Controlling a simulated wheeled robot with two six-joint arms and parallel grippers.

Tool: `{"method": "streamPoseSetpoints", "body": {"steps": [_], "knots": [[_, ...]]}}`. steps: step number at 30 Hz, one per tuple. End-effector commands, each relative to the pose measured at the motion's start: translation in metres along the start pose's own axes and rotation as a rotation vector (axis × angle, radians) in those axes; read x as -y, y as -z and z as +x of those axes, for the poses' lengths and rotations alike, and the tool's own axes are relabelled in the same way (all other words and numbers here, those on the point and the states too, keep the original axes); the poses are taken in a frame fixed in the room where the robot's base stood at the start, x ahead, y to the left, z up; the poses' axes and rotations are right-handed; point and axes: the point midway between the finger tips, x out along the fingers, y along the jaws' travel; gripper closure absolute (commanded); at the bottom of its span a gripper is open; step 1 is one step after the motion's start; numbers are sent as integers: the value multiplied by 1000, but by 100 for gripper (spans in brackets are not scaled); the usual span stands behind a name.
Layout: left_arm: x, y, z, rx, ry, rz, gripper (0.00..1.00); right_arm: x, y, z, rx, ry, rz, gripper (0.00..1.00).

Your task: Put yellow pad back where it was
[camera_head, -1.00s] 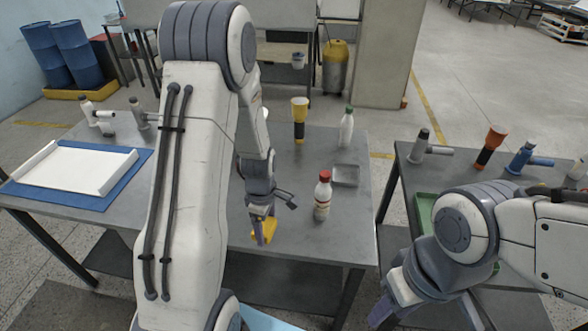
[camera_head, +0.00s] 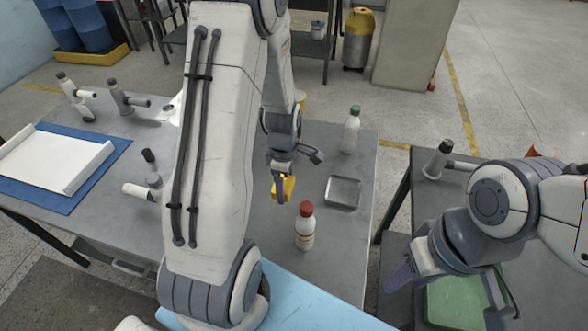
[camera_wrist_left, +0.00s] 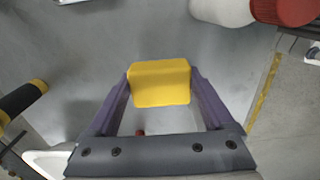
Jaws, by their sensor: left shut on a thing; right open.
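The yellow pad (camera_head: 285,188) is between the fingers of my left gripper (camera_head: 282,185), which is shut on it near the middle of the grey table. It also shows in the left wrist view (camera_wrist_left: 160,83), gripped between the purple fingers. I cannot tell from the head view whether the pad touches the table. A small square grey tray (camera_head: 343,192) lies on the table to the right of the pad and looks empty. My right gripper (camera_head: 445,290) is open and empty at the lower right, over a green tray (camera_head: 455,303).
A red-capped bottle (camera_head: 305,228) stands just in front and right of the pad. A green-capped bottle (camera_head: 351,130) stands behind the square tray. A white tray (camera_head: 55,160) on a blue mat (camera_head: 105,170) and several grey fittings (camera_head: 125,98) are at the left.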

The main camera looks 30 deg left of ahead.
Motion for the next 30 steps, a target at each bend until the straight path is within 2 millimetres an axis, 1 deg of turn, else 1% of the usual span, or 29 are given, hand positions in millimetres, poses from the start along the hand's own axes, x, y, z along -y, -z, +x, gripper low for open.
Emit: {"method": "streamPoseSetpoints", "body": {"steps": [2,5,15,18,21,25,30], "knots": [[-4,3,2,0,1,-3,66,0,0,-2,0,0,0,55],[-17,8,10,0,2,-7,66,0,0,-6,0,0,0,55],[-89,29,54,0,1,-7,66,2,1,-26,0,0,1,55],[-103,32,63,0,0,-5,66,2,1,-29,0,0,1,55],[-110,33,68,0,0,-4,66,2,2,-30,0,0,1,55],[-112,33,76,0,3,-3,66,2,2,-34,0,0,2,55],[-111,33,100,0,4,-2,66,3,2,-44,0,0,2,55]]}}
